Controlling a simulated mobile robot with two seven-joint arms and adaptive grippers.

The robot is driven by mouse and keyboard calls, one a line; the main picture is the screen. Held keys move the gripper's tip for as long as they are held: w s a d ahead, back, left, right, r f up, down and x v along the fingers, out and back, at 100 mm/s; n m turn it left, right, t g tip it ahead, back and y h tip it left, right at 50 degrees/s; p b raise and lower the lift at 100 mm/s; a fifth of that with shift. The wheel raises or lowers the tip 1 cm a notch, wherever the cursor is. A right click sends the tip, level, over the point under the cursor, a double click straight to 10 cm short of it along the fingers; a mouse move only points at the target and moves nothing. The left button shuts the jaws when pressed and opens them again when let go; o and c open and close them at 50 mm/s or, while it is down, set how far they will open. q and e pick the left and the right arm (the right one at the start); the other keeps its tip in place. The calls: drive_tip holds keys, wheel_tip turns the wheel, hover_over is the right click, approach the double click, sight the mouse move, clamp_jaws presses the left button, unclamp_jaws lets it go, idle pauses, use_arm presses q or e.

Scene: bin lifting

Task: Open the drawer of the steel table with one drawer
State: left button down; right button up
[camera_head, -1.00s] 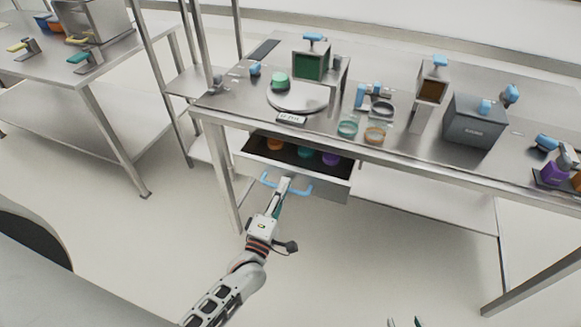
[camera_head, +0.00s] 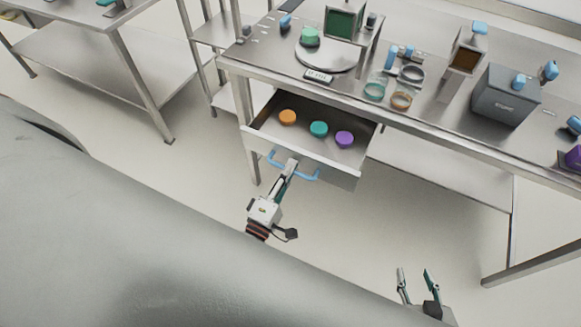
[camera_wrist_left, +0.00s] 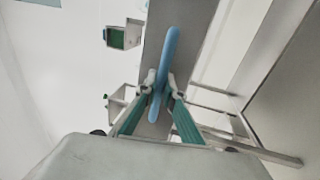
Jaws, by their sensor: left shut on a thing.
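The steel table (camera_head: 440,126) has one drawer (camera_head: 330,160) under its left part, and the drawer stands pulled out. Inside it lie an orange (camera_head: 287,117), a teal (camera_head: 319,128) and a purple round piece (camera_head: 344,139). A blue bar handle (camera_head: 305,174) is on the drawer front. My left gripper (camera_head: 290,166) is shut on the handle; the left wrist view also shows the blue handle (camera_wrist_left: 166,62) between its fingers (camera_wrist_left: 160,88). My right gripper (camera_head: 416,272) is at the bottom right, its fingers apart and empty, away from the table.
On the tabletop are a round plate (camera_head: 326,53), colored rings (camera_head: 374,91), a grey box (camera_head: 502,95) and a framed green block (camera_head: 343,23). A lower shelf (camera_head: 445,170) is right of the drawer. Another table (camera_head: 75,55) stands at the left. The floor before the drawer is open.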

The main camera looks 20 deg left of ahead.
use_arm(q)
drive_tip(key=c, duration=2.4)
unclamp_jaws()
drive_tip(key=shift+c, duration=0.2)
drive_tip(key=s+f, duration=0.2)
drive_tip(key=s, duration=0.9)
drive_tip(key=shift+s+a+f, duration=0.2)
drive_tip(key=shift+s, duration=0.2)
drive_tip(key=w+d+f+m+g+h, duration=0.25)
drive_tip(key=d+m+g, duration=0.2)
drive_tip(key=m, duration=0.85)
drive_tip(key=a+f+m+g, duration=0.1)
drive_tip(key=m, duration=0.2)
drive_tip(key=s+a+f+m+g, duration=0.1)
drive_tip(key=m+g, duration=0.1)
drive_tip(key=m, duration=0.1)
drive_tip(key=s+a+f+m+g, duration=0.1)
drive_tip(key=f+m+g, duration=0.1)
drive_tip(key=m, duration=0.1)
drive_tip(key=shift+a+f+y, duration=0.1)
drive_tip(key=shift+a+y, duration=0.15)
drive_tip(key=shift+a, duration=0.15)
